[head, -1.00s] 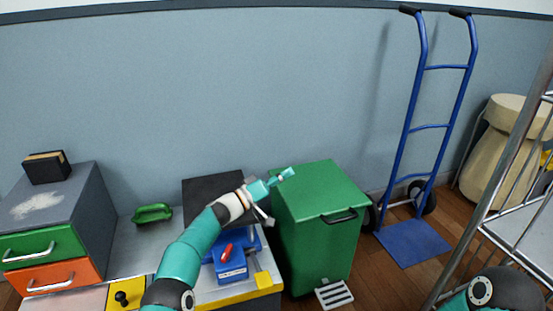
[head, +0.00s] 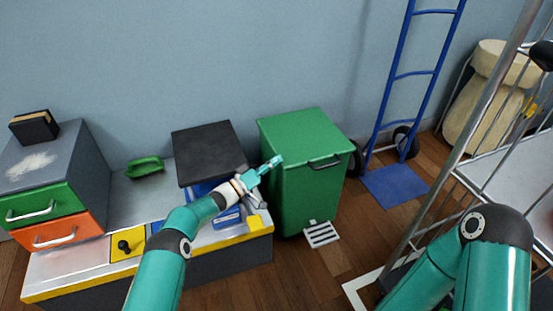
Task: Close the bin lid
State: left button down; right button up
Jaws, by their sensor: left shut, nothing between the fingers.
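The green bin (head: 311,190) stands on the floor right of the workbench. Its green lid (head: 301,133) lies flat on top and looks shut, with a dark handle (head: 325,163) at the front edge. A pedal (head: 321,234) with pale bars sits at the bin's foot. My left gripper (head: 271,166) is shut and empty, in front of the bin's left side near the lid's front left corner. I cannot tell whether it touches the bin. My right arm shows at the lower right, but its gripper is out of view.
The workbench (head: 74,278) holds a blue toolbox (head: 228,217) with a dark raised lid (head: 207,151), and grey drawers (head: 73,135). A blue hand truck (head: 395,186) stands right of the bin. A wire cart (head: 433,215) is at the right. Some wooden floor before the bin is clear.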

pick_arm(q)
jog(key=shift+s+d+f, duration=0.15)
jog(key=shift+f, duration=0.7)
notch_tip(320, 180, up, 6)
jog(key=p, duration=0.3)
jog(key=s+a+f+p, duration=0.1)
jog(key=s+a+f, duration=0.2)
jog(key=a, duration=0.6)
jog(key=shift+s+f, duration=0.3)
jog(key=shift+f, duration=0.15)
